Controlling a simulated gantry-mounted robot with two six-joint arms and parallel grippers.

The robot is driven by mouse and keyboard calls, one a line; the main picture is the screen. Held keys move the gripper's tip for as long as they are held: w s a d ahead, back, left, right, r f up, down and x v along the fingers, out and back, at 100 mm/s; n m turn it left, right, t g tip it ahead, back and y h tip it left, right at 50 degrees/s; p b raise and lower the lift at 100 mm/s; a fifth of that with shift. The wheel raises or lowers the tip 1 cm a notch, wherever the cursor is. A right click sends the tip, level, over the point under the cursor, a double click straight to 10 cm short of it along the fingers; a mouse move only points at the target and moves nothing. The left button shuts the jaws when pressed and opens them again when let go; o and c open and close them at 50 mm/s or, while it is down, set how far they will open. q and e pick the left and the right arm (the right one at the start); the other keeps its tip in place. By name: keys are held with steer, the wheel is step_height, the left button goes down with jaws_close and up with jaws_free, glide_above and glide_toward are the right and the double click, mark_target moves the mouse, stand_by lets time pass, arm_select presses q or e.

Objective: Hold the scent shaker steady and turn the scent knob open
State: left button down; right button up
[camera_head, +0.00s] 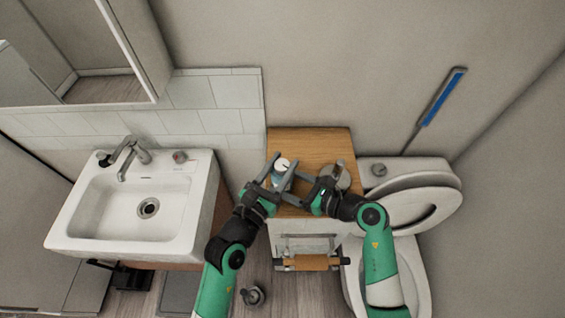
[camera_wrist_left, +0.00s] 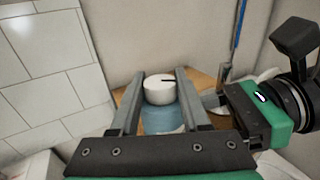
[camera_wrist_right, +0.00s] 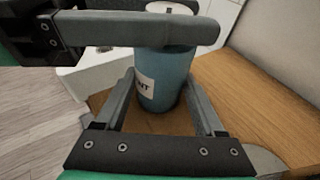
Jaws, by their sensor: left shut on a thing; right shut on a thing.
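The scent shaker is a blue cylinder with a white knob on top. It stands on the wooden cabinet top, and its blue body (camera_wrist_right: 168,78) with a white label shows in the right wrist view. The white knob (camera_wrist_left: 159,92) has a black mark pointing right in the left wrist view; the head view also shows the knob (camera_head: 281,164). My left gripper (camera_head: 282,162) is shut across the upper shaker; whether it touches the knob or the body just below is unclear. My right gripper (camera_wrist_right: 160,84) is shut on the blue body lower down. Their fingers partly hide the shaker.
The wooden cabinet top (camera_head: 313,143) is small, with bare room behind the shaker. A round grey object (camera_head: 342,177) lies beside my right gripper. A white sink (camera_head: 110,222) is to the left, a toilet (camera_head: 411,262) to the right, and a wall is behind.

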arm_select(q)
steer(key=shift+f, duration=0.25)
steer(key=shift+c, duration=2.3)
jaws_free()
steer(key=shift+s, duration=0.1)
steer(key=shift+o, duration=0.4)
steer(key=shift+r, duration=0.15)
steer(key=shift+a, duration=0.1)
steer(key=v, duration=1.2)
